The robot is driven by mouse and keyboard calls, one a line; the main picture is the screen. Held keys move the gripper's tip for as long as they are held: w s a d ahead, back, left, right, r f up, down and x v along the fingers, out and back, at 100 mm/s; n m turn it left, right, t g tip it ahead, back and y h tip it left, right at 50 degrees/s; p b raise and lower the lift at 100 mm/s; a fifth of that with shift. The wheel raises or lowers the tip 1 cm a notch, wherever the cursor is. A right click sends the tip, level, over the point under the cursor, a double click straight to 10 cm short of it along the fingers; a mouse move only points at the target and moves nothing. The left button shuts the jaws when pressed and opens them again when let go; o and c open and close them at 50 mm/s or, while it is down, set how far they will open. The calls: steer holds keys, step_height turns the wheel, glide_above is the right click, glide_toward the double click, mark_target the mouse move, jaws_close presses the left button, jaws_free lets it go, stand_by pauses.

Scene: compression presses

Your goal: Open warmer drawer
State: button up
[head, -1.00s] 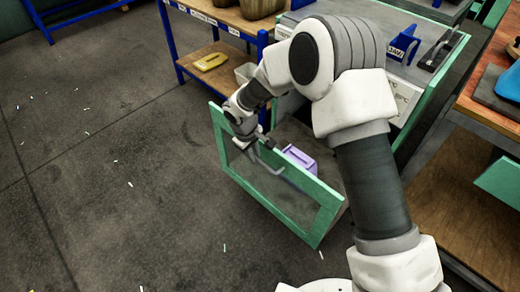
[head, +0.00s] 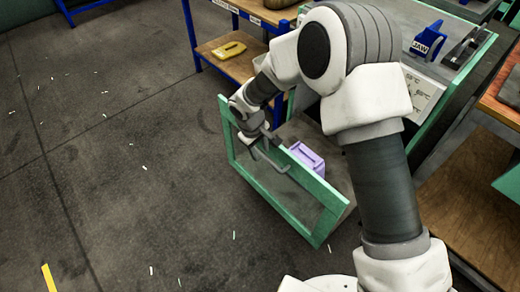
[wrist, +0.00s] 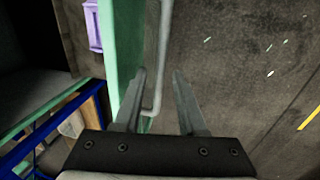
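The warmer drawer has a green-framed front panel (head: 322,190) and stands pulled out from the warmer, with its grey floor and a lilac object (head: 308,158) inside. In the wrist view the green front (wrist: 124,45) runs along the left of the fingers, with the lilac object (wrist: 92,25) behind it. The grey bar handle (wrist: 163,45) passes between the fingers of my gripper (wrist: 159,72), closer to the left finger. The fingers are apart, with a gap on the right of the bar. In the head view my gripper (head: 262,143) is at the handle on the front's outer side.
The warmer's body (head: 425,95) stands behind the drawer, partly hidden by my arm. A wooden workbench (head: 465,200) is on the right.

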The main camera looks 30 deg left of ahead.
steer(key=s+r+p, duration=0.1)
steer(key=r+p, duration=0.1)
steer(key=r, duration=0.6)
steer(key=s+a+r+p, duration=0.1)
steer(key=s+r+p, duration=0.1)
steer(key=r, duration=0.7)
steer(key=shift+a+p, duration=0.15)
steer(key=shift+p, duration=0.5)
